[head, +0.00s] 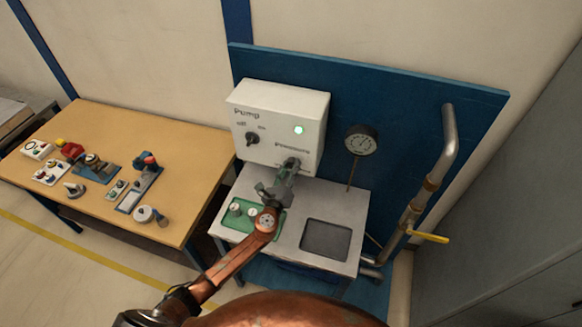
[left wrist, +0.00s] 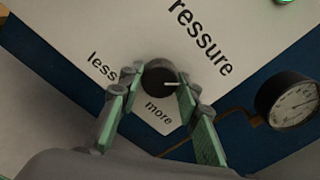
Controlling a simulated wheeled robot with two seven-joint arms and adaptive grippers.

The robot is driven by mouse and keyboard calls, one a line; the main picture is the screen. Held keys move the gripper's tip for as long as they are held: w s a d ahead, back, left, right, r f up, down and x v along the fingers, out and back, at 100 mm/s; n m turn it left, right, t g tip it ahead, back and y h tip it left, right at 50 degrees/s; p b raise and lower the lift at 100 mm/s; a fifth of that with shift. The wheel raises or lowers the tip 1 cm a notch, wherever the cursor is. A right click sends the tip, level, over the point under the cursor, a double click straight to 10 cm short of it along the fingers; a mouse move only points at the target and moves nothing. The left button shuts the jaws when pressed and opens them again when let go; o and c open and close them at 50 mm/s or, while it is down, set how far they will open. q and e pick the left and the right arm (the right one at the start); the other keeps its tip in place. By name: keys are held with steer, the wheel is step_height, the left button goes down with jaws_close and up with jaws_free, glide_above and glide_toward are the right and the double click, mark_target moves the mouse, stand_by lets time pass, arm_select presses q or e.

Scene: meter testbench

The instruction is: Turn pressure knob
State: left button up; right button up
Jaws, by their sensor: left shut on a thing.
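The pressure knob (left wrist: 159,76) is a dark round knob with a white pointer line, on the white control box (head: 279,121) below the word "Pressure". In the left wrist view its pointer is toward the right finger, near the label "more". My left gripper (left wrist: 157,87) has its two green-padded fingers on either side of the knob and is shut on it. In the head view the left gripper (head: 288,170) reaches the box's lower right front and hides the knob. My right gripper is in neither view.
A pressure gauge (head: 361,140) is mounted right of the box and also shows in the left wrist view (left wrist: 290,102). The Pump switch (head: 252,138) and a lit green lamp (head: 298,130) are on the box. A pipe with a yellow lever (head: 430,237) stands right. A wooden table (head: 190,141) with several devices is at left.

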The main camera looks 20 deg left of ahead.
arm_select(q)
steer(key=shift+f, duration=0.1)
steer(key=o, duration=1.2)
steer(key=shift+c, duration=0.2)
steer(key=shift+s, duration=0.2)
steer(key=s, duration=1.1)
steer(key=shift+s+a, duration=0.2)
steer(key=shift+s, duration=0.15)
steer(key=shift+a, duration=0.1)
